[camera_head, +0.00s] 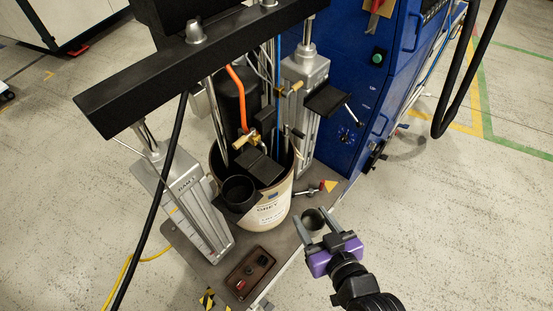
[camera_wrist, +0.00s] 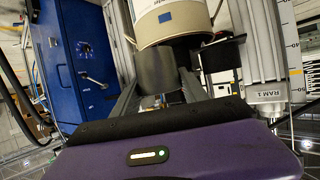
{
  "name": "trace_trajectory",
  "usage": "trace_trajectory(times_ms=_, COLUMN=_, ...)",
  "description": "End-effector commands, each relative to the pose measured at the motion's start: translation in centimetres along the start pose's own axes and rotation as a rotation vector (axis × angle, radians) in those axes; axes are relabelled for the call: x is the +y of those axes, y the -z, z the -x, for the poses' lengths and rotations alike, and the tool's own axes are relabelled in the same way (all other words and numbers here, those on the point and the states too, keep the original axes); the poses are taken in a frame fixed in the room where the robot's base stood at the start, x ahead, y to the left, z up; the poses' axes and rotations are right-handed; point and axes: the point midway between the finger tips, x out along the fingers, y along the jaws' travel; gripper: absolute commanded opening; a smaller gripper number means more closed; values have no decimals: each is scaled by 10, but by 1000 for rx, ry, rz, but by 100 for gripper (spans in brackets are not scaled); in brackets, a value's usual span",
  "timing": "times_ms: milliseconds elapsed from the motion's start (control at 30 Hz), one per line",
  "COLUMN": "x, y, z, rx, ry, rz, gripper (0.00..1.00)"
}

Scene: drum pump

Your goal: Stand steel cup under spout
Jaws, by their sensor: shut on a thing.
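The steel cup (camera_head: 314,220) is a small grey cylinder, seen from above with its mouth facing up. My gripper (camera_head: 323,224) is shut on it, one finger on each side, at the right front edge of the pump's base plate. In the wrist view the cup (camera_wrist: 157,72) stands between the two fingers, in front of the cream drum (camera_wrist: 172,24). Whether its bottom touches anything is hidden. I cannot make out the spout for certain; a brass fitting (camera_head: 246,139) on an orange hose sits above the drum.
A dark round holder (camera_head: 239,190) sits at the drum's front left. Steel ram posts (camera_head: 187,205) flank the drum, and a blue cabinet (camera_head: 345,75) stands behind. The floor to the right is clear.

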Motion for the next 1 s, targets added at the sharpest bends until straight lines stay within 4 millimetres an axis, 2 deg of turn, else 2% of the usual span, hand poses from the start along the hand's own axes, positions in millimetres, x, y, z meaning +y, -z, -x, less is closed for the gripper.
trace_trajectory(times_ms=33, x=-11, y=18, z=7, rx=9, ry=33, rz=15, gripper=11)
trace_trajectory(times_ms=100, x=-22, y=30, z=12, rx=15, ry=70, rz=35, gripper=11)
trace_trajectory(times_ms=267, x=-35, y=44, z=13, rx=23, ry=110, rz=56, gripper=11)
trace_trajectory(times_ms=367, x=-37, y=53, z=-1, rx=25, ry=113, rz=58, gripper=11)
trace_trajectory(times_ms=800, x=-50, y=92, z=-93, rx=23, ry=111, rz=59, gripper=11)
trace_trajectory(times_ms=1000, x=-52, y=97, z=-110, rx=22, ry=110, rz=57, gripper=11)
